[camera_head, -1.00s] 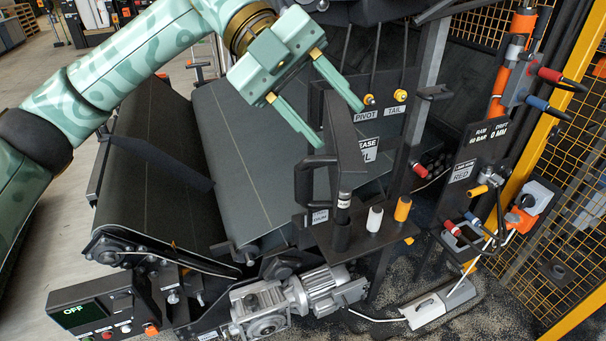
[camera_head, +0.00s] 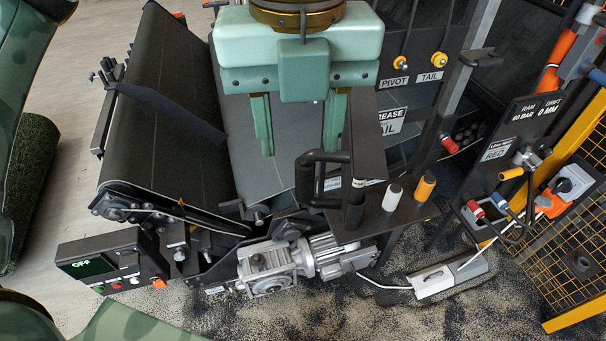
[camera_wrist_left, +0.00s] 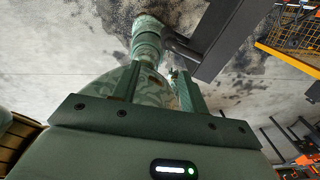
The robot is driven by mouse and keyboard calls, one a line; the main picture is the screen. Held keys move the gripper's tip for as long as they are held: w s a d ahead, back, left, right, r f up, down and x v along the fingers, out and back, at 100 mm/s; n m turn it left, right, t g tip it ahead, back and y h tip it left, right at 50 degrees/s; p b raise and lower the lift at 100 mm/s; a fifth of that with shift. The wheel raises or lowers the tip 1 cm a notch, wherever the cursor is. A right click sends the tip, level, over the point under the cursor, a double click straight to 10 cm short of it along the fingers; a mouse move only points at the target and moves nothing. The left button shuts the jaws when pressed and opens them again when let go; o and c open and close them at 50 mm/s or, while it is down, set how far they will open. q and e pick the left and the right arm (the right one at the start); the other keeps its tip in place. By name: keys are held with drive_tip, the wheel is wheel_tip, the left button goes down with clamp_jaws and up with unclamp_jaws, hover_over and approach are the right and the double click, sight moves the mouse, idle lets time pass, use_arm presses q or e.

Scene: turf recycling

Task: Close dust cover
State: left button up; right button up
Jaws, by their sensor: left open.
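My left gripper (camera_head: 298,150) is open and empty, its two fingers pointing down above the grey belt. It also shows in the left wrist view (camera_wrist_left: 158,75), with nothing between the fingers. A dark upright plate (camera_head: 366,125), seen nearly edge-on, stands just right of the right-hand finger; it may be the dust cover, but I cannot tell for sure. A dark bar-like piece (camera_wrist_left: 218,38) lies beside the fingers in the wrist view. The GREASE TAIL label (camera_head: 388,122) is partly hidden behind the plate. My right gripper is out of view.
A small shelf (camera_head: 385,222) holds black, white and orange-capped cylinders. The yellow PIVOT knob (camera_head: 406,62) and TAIL knob (camera_head: 438,60) hang behind. A control box (camera_head: 105,262) reads OFF. A motor (camera_head: 265,270) sits low in front. Yellow mesh fence (camera_head: 570,255) bounds the right.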

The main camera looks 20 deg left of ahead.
sight(306, 175)
use_arm(q)
drive_tip(key=f, duration=0.1)
drive_tip(key=w+f, duration=0.1)
drive_tip(key=f, duration=0.1)
drive_tip(key=w+f, duration=0.1)
drive_tip(key=f, duration=0.1)
drive_tip(key=shift+w+a, duration=0.15)
drive_tip(key=shift+w, duration=0.1)
drive_tip(key=f, duration=0.2)
drive_tip(key=f+p, duration=0.1)
drive_tip(key=shift+w+f, duration=0.3)
drive_tip(key=shift+f, duration=0.1)
drive_tip(key=shift+s+f, duration=0.3)
drive_tip(key=shift+f, duration=0.05)
drive_tip(key=shift+w, duration=0.15)
clamp_jaws()
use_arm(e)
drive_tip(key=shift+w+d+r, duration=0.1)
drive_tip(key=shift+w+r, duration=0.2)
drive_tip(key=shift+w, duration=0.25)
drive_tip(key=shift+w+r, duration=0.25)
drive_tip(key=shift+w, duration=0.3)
